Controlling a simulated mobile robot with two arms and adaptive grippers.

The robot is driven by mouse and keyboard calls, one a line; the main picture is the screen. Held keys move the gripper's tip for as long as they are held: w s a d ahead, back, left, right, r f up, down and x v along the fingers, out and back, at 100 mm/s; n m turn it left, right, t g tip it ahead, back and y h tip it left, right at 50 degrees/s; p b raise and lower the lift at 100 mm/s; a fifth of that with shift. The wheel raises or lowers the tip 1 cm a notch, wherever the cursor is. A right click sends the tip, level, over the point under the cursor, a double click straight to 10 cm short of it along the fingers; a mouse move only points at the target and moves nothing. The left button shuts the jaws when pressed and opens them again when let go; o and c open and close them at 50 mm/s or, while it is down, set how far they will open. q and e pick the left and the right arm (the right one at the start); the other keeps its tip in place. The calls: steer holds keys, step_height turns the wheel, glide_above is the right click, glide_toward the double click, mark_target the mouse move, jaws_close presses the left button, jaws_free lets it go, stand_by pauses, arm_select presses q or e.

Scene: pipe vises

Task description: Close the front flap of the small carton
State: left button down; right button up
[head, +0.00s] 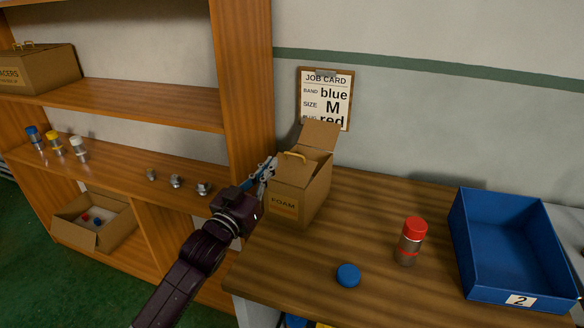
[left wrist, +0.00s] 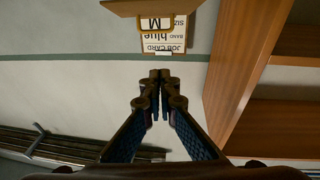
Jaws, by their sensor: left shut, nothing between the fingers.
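The small carton (head: 302,193), brown and marked FOAM, stands on the wooden bench against the wall. One brown flap (head: 320,135) stands up at its far side. My right gripper is not in view.
A red-capped jar (head: 410,241), a blue lid (head: 348,275) and a blue bin (head: 515,295) marked 2 are on the bench. A job card (head: 325,95) hangs behind the carton. A wooden shelf unit (head: 246,85) stands close on the left.

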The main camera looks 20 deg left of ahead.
arm_select(q)
steer(key=s+f, duration=0.1)
steer(key=f, duration=0.1)
step_height(320, 180, up, 4)
steer(key=p, duration=0.2)
glide_above(289, 172)
steer(key=v, duration=0.2)
steer(key=shift+s+r+t, duration=0.1)
steer(key=shift+t, duration=0.3)
steer(key=shift+w+f, duration=0.3)
steer(key=shift+f, duration=0.3)
steer(key=shift+w+f, duration=0.25)
steer(key=shift+f, duration=0.35)
steer(key=shift+w+d+f, duration=0.15)
steer(key=shift+w+f, duration=0.25)
steer(key=shift+f, duration=0.35)
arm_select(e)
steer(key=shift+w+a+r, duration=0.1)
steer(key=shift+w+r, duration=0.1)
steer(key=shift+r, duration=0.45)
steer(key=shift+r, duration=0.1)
